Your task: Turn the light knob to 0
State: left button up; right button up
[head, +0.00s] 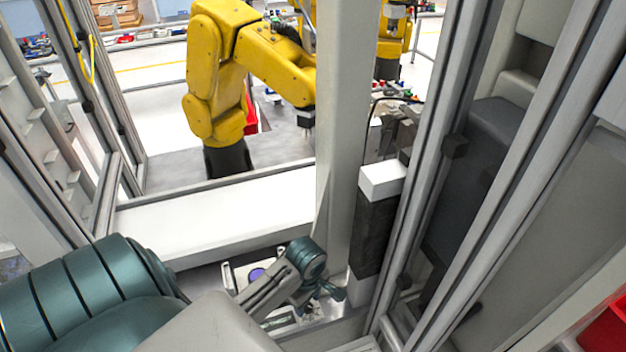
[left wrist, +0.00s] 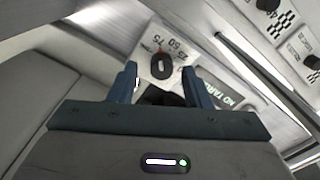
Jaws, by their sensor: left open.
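In the left wrist view the light knob (left wrist: 161,66) is a black round dial with a red mark, on a pale plate with the printed numbers 75, 50 and 25 around it. My left gripper (left wrist: 159,71) is open, with one finger on each side of the knob in this picture; I cannot tell whether either finger touches it. In the head view my left gripper (head: 325,290) is low at the centre, close to the foot of a grey post. The knob is hidden there. My right gripper is in neither view.
More black dials (left wrist: 312,62) sit on panels at the right of the left wrist view, near a dark label (left wrist: 235,99). A grey post (head: 342,130) and metal frame bars (head: 425,190) stand close to my arm. A yellow robot arm (head: 220,70) stands beyond the white ledge (head: 220,220).

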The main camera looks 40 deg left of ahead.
pick_arm(q)
jog(key=shift+d+f, duration=0.1)
jog(key=shift+f, duration=0.15)
grip_shut()
